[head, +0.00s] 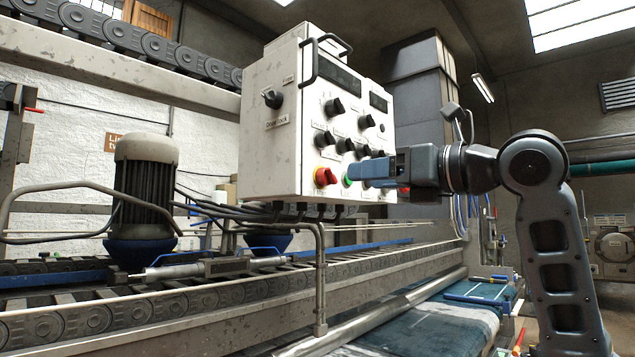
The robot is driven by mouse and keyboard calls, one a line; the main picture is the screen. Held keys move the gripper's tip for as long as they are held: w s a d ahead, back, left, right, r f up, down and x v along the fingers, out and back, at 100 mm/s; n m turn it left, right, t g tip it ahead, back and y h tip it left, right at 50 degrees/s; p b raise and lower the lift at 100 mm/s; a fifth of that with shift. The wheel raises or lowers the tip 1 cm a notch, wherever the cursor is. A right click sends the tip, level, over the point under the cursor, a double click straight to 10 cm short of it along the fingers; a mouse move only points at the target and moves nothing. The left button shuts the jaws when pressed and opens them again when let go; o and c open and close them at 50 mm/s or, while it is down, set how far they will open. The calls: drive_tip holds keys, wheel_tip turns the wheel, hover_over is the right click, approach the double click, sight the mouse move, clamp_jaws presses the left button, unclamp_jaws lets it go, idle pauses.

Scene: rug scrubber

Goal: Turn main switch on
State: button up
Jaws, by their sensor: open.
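A white control box (270,145) hangs in the middle of the head view. A red and yellow rotary switch (325,176) sits low on its front face, and I take it to be the main switch; its label is too small to read. My gripper (355,172) is open and points left at the lower front of the box, just right of that switch. Its fingers overlap the panel in the picture, so I cannot tell whether they touch it. A green button (346,181) shows by the fingertips. Other low controls are partly hidden behind the gripper.
Several black knobs (333,106) fill the panel above. Another black switch (272,98) is on the box's left side. A black handle (311,62) juts out at the top. Cables and a metal post (320,280) stand below, beside a conveyor (180,312) and a blue rug (430,325).

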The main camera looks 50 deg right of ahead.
sight(334, 177)
drive_tip(key=shift+n, duration=0.4)
drive_tip(key=w, duration=0.2)
drive_tip(key=w+p, duration=0.1)
drive_tip(key=w, duration=0.4)
drive_tip(key=shift+w+a+r+p, duration=0.2)
drive_tip(key=shift+a+r+p, duration=0.05)
drive_tip(key=shift+a+p, duration=0.15)
drive_tip(key=c, duration=1)
